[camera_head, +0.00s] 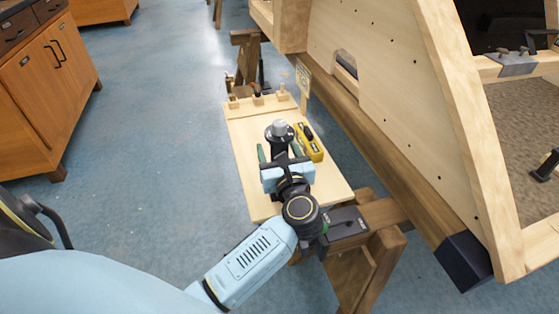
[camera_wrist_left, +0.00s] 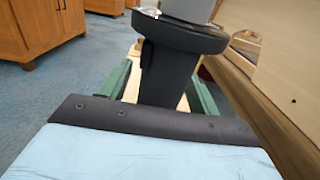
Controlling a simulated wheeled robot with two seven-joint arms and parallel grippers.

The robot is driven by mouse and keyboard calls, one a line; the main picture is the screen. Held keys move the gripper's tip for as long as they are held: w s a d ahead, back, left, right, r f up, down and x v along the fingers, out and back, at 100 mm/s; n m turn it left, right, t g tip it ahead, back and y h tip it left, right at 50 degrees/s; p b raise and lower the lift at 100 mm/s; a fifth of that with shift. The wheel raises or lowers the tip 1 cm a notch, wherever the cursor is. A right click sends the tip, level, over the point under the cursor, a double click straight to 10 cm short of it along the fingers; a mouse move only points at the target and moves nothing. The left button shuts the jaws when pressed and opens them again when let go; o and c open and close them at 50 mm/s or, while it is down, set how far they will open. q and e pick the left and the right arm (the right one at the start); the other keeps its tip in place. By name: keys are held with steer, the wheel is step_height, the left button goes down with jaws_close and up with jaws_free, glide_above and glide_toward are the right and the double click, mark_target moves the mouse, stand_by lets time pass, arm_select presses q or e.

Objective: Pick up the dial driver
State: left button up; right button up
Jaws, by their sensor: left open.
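The dial driver (camera_head: 279,129), with a black body and a silver-grey round top, stands over the pale wooden board. Its black body also shows large in the left wrist view (camera_wrist_left: 168,72), its top cut off by the picture edge. My left gripper (camera_head: 280,152) reaches over the board from the near side. Its green fingers are apart, one on each side of the driver's body; in the left wrist view the gripper (camera_wrist_left: 163,85) shows gaps beside the body. The driver's lower end is hidden by my gripper. My right gripper is not in view.
A yellow tool (camera_head: 308,142) lies close to the right of the driver. The board (camera_head: 244,170) has small wooden blocks (camera_head: 258,100) along its far edge. A dark box (camera_head: 347,222) sits at its near right. A large wooden frame (camera_head: 385,95) rises at right.

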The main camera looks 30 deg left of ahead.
arm_select(q)
steer(key=shift+w+a, duration=0.15)
steer(key=shift+r, duration=0.1)
steer(key=c, duration=1.2)
steer(key=shift+r, duration=0.1)
